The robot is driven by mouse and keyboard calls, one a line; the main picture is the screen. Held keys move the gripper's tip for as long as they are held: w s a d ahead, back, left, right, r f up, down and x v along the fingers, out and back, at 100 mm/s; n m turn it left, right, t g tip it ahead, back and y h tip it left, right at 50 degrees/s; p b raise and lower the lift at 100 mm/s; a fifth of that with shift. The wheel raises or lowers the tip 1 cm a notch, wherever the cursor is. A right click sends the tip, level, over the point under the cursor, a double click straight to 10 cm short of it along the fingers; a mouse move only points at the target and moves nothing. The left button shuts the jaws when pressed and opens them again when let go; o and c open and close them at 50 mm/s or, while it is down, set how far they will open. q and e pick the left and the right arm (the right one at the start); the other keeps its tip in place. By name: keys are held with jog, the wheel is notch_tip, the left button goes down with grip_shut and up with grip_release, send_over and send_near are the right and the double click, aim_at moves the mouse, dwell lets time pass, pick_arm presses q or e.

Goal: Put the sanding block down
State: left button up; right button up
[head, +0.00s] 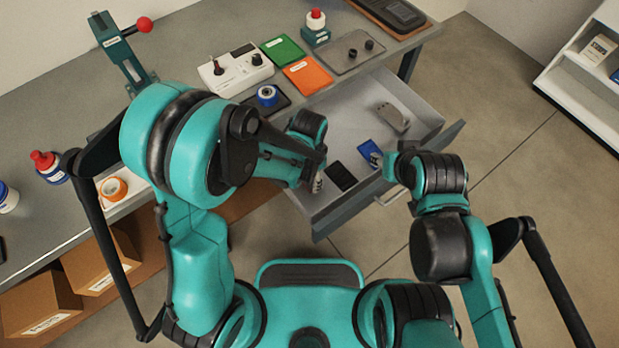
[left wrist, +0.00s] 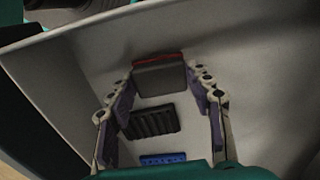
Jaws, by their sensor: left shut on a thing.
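In the left wrist view, the two fingers of my left gripper (left wrist: 160,84) close on the sides of a dark grey block with a red edge (left wrist: 158,73), which looks like the sanding block. It is inside the open drawer (left wrist: 80,75); whether it touches the drawer floor I cannot tell. In the head view my left gripper (head: 317,183) is over the near left part of the drawer (head: 415,97), and my arm hides the block. My right gripper (head: 388,172) is by the drawer's front; its fingers are not clear.
The drawer also holds a black ribbed item (left wrist: 150,122), a blue item (head: 369,152) and a grey item (head: 394,118). The bench (head: 185,60) above carries a control box (head: 235,72), green (head: 283,50) and orange (head: 307,76) pads, and a blue roll (head: 267,96).

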pick_arm(q)
jog(key=shift+f, duration=0.4)
jog(key=shift+r, duration=0.1)
jog(key=o, duration=0.7)
jog(key=shift+f, duration=0.2)
jog(key=o, duration=0.5)
jog(key=shift+c, duration=0.2)
jog(key=shift+r, duration=0.15)
